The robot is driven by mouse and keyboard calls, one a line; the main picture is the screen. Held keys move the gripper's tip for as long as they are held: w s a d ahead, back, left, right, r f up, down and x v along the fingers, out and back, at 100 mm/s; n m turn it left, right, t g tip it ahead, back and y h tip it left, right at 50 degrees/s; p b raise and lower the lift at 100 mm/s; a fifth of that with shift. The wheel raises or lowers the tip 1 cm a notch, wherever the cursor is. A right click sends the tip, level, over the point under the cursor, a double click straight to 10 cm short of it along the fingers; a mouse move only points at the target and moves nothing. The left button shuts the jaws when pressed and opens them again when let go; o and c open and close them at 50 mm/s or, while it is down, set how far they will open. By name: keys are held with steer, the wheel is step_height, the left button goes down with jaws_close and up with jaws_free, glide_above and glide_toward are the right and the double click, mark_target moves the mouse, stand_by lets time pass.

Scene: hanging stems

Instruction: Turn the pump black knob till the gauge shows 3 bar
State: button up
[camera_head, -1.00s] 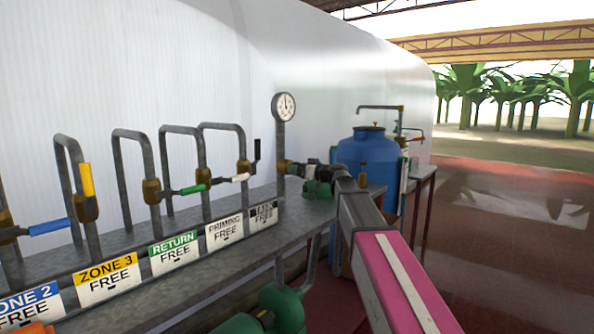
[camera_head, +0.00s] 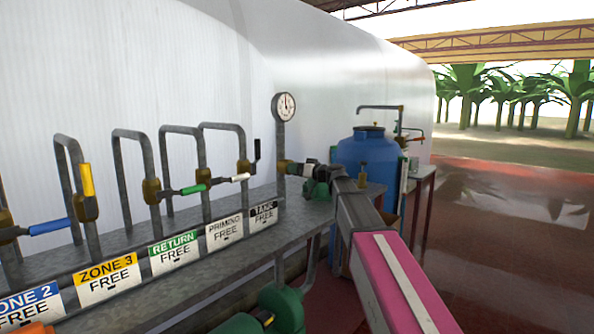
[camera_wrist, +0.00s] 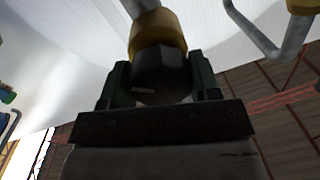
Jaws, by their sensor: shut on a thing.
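The black knob (camera_wrist: 158,76) sits at the end of a brass fitting (camera_wrist: 157,32) on a grey pipe in the wrist view. My gripper (camera_wrist: 161,84) is shut on the knob, with one dark green finger on each side. In the head view my gripper (camera_head: 308,171) is at the pipe below the gauge, and it hides most of the knob. The round white pressure gauge (camera_head: 284,107) stands upright above. Its needle points roughly upward, but the numbers are too small to read.
Several valves with coloured handles stand left along the grey bench (camera_head: 205,257), above labelled signs. The black-handled valve (camera_head: 256,152) is nearest my gripper. A blue tank (camera_head: 365,155) stands behind my arm. Open floor (camera_head: 490,230) lies to the right.

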steer(key=shift+m, duration=0.3)
steer(key=o, duration=0.9)
steer(key=shift+s, duration=0.1)
steer(key=v, duration=1)
steer(key=shift+d, duration=0.3)
steer(key=shift+s+d, duration=0.1)
steer(key=shift+s, duration=0.1)
